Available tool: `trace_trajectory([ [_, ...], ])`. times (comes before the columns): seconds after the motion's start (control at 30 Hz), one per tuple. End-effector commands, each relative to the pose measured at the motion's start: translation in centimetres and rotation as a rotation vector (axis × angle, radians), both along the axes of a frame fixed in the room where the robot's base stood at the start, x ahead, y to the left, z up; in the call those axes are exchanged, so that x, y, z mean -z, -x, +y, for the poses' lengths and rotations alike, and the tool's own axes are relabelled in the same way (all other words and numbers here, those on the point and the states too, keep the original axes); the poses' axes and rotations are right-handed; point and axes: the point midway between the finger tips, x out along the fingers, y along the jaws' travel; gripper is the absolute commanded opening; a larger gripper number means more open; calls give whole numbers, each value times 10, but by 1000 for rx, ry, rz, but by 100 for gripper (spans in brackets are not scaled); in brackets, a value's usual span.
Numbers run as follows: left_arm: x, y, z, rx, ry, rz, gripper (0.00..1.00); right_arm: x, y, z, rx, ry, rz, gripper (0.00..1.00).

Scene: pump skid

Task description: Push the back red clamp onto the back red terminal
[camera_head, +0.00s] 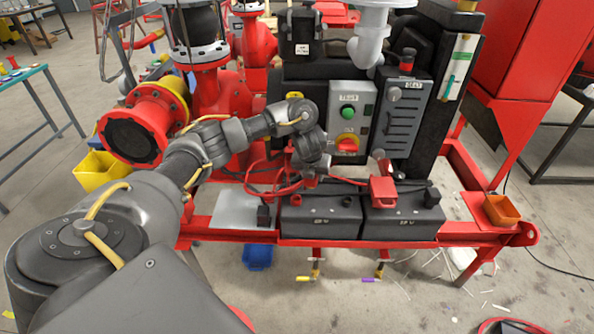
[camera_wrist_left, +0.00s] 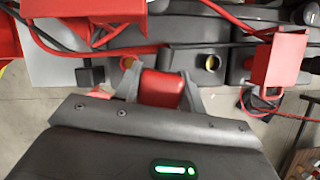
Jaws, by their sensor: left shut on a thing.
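My left gripper (camera_head: 309,168) is over the back of the left black battery (camera_head: 320,216). In the left wrist view its two fingers (camera_wrist_left: 162,86) are shut on a red clamp (camera_wrist_left: 162,89). The held clamp is mostly hidden by my wrist in the head view. A brass-coloured post (camera_wrist_left: 212,62) shows just right of the fingers in the wrist view, and part of another shows to their left. I cannot tell whether the clamp touches a terminal. My right gripper is in neither view.
Another red clamp-like piece (camera_head: 383,189) sits at the right black battery (camera_head: 402,218). Red cables (camera_head: 285,184) loop behind the left battery. The grey control box (camera_head: 349,120) stands close behind my gripper. An orange bin (camera_head: 501,210) is on the right of the red frame.

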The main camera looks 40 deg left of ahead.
Motion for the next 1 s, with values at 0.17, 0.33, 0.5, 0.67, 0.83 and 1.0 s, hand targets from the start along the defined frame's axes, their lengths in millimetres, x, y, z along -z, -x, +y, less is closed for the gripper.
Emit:
trace_trajectory([
  [0.17, 9, 7, 27, 86, 4, 4, 9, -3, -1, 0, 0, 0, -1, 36],
  [0.33, 13, 12, 49, 160, 3, 2, 9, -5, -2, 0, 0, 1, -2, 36],
  [0.5, 14, 12, 54, 185, 2, 0, 9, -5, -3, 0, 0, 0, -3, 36],
  [0.67, 16, 12, 53, 185, 2, -1, 9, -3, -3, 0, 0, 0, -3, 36],
  [0.83, 23, 12, 53, 184, 3, 0, 9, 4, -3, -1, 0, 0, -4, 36],
  [1.0, 36, 12, 52, 184, 4, -1, 9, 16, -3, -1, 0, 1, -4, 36],
])
